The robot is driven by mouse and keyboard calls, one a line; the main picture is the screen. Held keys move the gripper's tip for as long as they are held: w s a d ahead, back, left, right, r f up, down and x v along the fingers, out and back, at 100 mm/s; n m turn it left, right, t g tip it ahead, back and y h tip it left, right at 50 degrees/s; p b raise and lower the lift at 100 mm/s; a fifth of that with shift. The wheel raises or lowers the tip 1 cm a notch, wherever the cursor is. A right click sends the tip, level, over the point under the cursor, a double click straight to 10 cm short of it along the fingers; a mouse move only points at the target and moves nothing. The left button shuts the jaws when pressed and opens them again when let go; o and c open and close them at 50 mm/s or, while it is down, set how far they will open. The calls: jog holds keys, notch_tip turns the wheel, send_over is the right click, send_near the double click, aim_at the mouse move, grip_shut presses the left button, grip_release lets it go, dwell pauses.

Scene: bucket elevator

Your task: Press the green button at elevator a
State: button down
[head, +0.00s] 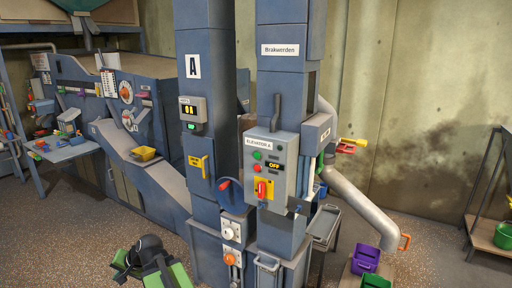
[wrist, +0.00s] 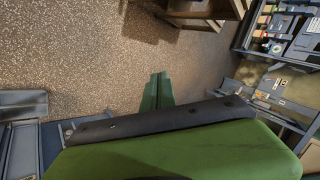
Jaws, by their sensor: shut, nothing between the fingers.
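The grey control box (head: 270,170) labelled "ELEVATOR A" is on the front of the right blue column in the head view. The round green button (head: 257,155) is at its upper left, with a red button (head: 257,168) just below. A display (head: 274,165) reading "OFF" is beside them. My gripper (wrist: 157,90) is shut and empty in the wrist view, over the speckled floor. My green and black arm shows low in the head view, left of and below the box, well apart from it. The green button is not visible in the wrist view.
A red rotary switch (head: 262,189) on a yellow plate is low on the box. The left column, marked "A", carries a small display unit (head: 192,112), a yellow handle (head: 199,164) and a blue handwheel (head: 230,192). A purple bucket (head: 365,260) stands right. Open floor lies in front.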

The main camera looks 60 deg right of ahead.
aim_at(257, 156)
jog(key=d+r+m+t+h+p, duration=0.35)
jog(key=d+r+m, duration=0.6)
jog(key=d, duration=0.65)
jog(key=s+d+r+m+h+p, duration=0.1)
jog(key=s+d+r+m+h, duration=0.2)
jog(key=d, duration=0.6)
jog(key=s+d+r+m+h+p, duration=0.2)
jog(key=s+d+r+m+h, duration=0.2)
jog(key=s+d+r+m, duration=0.2)
jog(key=s+d+r+m+h+p, duration=0.2)
jog(key=s+d+r+m+h, duration=0.2)
jog(key=s+d+r, duration=0.3)
jog(key=s+d+m, duration=0.1)
jog(key=s+d, duration=0.3)
jog(key=d, duration=0.3)
jog(key=shift+d+r, duration=0.2)
jog(key=shift+r, duration=0.05)
jog(key=shift+s+d+t, duration=0.1)
jog(key=shift+t, duration=0.15)
jog(key=d, duration=0.8)
jog(key=shift+d, duration=0.3)
jog(key=shift+d, duration=0.4)
